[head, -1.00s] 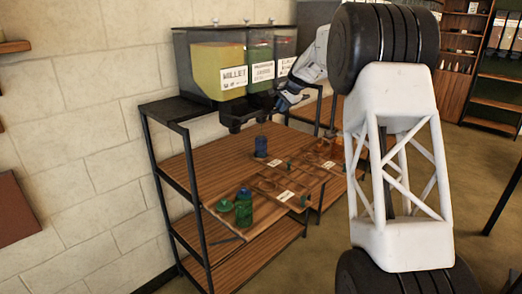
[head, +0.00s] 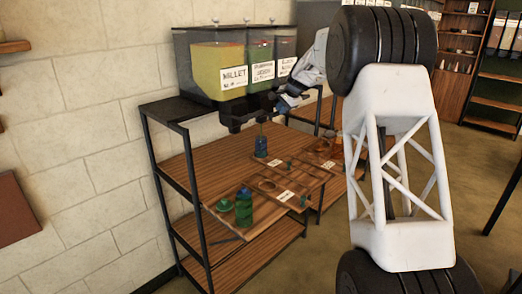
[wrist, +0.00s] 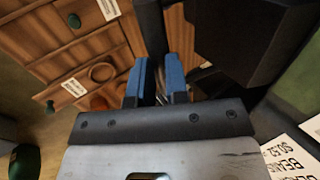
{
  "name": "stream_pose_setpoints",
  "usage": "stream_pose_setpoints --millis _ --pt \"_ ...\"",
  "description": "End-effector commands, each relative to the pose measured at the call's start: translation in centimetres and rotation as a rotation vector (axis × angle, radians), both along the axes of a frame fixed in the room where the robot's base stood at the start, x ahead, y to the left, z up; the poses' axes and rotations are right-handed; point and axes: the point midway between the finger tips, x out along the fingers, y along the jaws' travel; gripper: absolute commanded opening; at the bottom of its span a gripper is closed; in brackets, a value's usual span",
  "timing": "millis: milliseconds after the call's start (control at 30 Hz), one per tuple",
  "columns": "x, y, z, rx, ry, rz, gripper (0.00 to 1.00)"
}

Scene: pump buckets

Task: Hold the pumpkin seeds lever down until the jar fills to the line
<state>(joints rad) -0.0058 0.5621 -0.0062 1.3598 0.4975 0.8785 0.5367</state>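The pumpkin seeds bin (head: 260,55) is the middle, green bin in the head view, with a white label (head: 262,72). My gripper (head: 278,104) is at the dark spouts below the bins. Its blue fingers (wrist: 157,80) show in the wrist view with a narrow gap between them, close to a dark upright part (wrist: 152,28). I cannot tell whether they touch or grip it. The lever is not distinct in the head view. A blue jar (head: 261,147) stands below the spouts, with a thin dull-green streak (head: 262,126) above it. Its fill line is too small to see.
The yellow millet bin (head: 218,65) is at left, and another bin (head: 285,48) at right. A green jar (head: 243,210) and green lid (head: 224,205) stand at the front of the wooden shelf (head: 190,165). An orange jar (head: 337,149) stands at right.

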Motion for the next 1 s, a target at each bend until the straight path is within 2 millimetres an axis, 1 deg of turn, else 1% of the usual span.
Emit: stream_pose_setpoints --millis 700,1000 --pt "0.07 0.13 -0.82 0.0 0.001 0.001 0.13" --pt "0.07 0.11 -0.79 0.0 0.001 0.001 0.13"
